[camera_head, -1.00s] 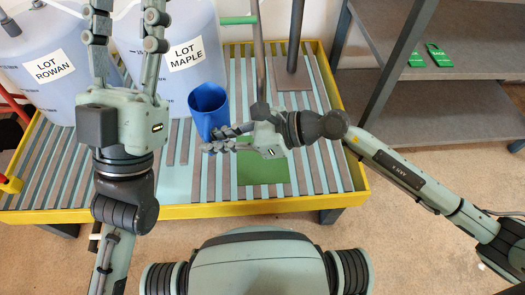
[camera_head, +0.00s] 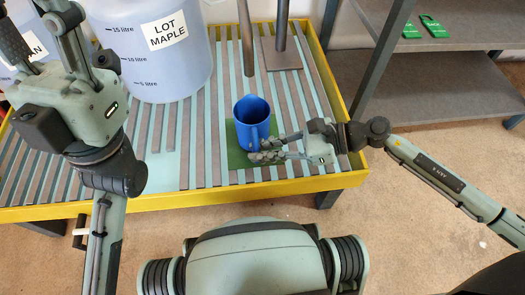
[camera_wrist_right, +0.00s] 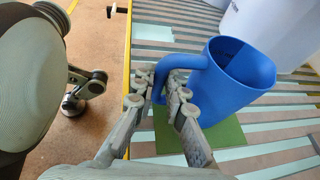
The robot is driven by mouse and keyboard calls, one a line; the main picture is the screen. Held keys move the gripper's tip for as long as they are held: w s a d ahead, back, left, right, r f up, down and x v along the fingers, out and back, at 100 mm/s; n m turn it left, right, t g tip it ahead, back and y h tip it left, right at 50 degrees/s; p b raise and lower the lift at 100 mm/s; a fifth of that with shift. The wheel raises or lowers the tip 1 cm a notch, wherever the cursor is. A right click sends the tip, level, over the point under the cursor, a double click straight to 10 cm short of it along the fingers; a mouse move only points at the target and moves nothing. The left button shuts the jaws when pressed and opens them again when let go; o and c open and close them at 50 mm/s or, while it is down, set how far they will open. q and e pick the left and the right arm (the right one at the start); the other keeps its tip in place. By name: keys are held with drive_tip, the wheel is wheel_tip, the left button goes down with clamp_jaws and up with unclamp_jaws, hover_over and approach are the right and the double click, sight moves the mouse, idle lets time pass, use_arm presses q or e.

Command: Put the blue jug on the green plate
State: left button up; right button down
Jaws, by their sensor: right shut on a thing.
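The blue jug (camera_head: 247,112) is upright over the green plate (camera_head: 236,159), which lies on the slatted platform. In the right wrist view the blue jug (camera_wrist_right: 232,82) also shows above the green plate (camera_wrist_right: 222,134). I cannot tell whether its base touches the plate. My right gripper (camera_head: 262,150) comes from the right and is shut on the jug's handle, which the right wrist view shows between the fingers (camera_wrist_right: 166,88). My left gripper (camera_head: 38,18) is raised at the upper left, its fingers apart and empty, the tips partly cut off.
A large container labelled LOT MAPLE (camera_head: 160,60) stands behind left on the yellow-edged platform (camera_head: 190,208); another is partly hidden by my left gripper. A post on a brown base (camera_head: 282,60) stands behind the jug. A grey shelf (camera_head: 455,90) is at right.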

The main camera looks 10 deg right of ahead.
drive_tip(key=shift+f, duration=0.3)
drive_tip(key=c, duration=1.6)
unclamp_jaws()
drive_tip(key=shift+o, duration=0.2)
drive_tip(key=shift+r, duration=0.2)
drive_tip(key=p+v, duration=0.1)
drive_tip(key=v, duration=1.1)
